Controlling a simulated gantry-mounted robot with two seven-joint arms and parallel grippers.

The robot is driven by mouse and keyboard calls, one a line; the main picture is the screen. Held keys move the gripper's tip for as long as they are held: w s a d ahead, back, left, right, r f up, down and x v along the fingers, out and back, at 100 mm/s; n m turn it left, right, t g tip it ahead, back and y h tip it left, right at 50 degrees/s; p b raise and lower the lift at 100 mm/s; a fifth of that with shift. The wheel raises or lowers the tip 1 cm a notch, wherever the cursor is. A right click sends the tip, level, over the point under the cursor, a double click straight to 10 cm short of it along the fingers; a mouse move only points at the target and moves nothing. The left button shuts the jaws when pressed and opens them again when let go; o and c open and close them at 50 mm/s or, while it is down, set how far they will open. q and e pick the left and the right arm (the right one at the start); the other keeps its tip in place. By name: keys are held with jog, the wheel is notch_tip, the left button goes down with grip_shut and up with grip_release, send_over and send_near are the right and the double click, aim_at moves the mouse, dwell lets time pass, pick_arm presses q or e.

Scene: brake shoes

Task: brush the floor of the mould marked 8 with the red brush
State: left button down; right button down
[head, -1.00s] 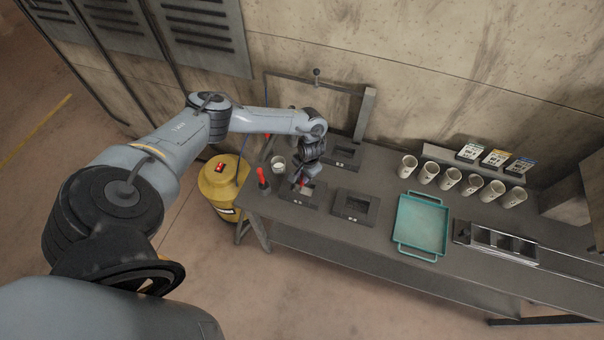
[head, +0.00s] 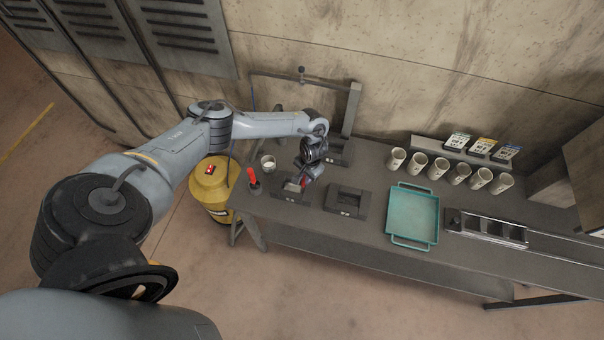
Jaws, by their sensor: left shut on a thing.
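My left gripper (head: 301,181) is shut on the red brush (head: 303,184), of which only a small red part shows. It points down over a dark square mould (head: 290,198) at the left front of the bench. The gripper hides part of this mould's inside, and I cannot tell whether the bristles touch the floor. A second mould (head: 347,212) lies just to its right, and a third (head: 335,158) lies behind, partly covered by my arm. The number marks are too small to read. My right gripper is out of view.
A red-handled tool (head: 252,178) stands at the bench's left end near a small white cup (head: 268,163). A teal tray (head: 414,214), several pale cups (head: 438,168) and a metal rack (head: 486,229) are to the right. A yellow drum (head: 210,185) stands beside the bench.

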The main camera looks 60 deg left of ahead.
pick_arm(q)
jog(key=shift+s+a+p, duration=0.45)
jog(key=shift+a+p, duration=0.1)
jog(key=shift+s+a+f+p, duration=0.1)
jog(key=shift+s+a+p, duration=0.45)
jog(key=shift+s+a, duration=0.5)
jog(key=shift+a, duration=0.15)
jog(key=shift+s+a+p, duration=0.6)
jog(key=shift+s+a, duration=0.15)
jog(key=shift+s, duration=0.05)
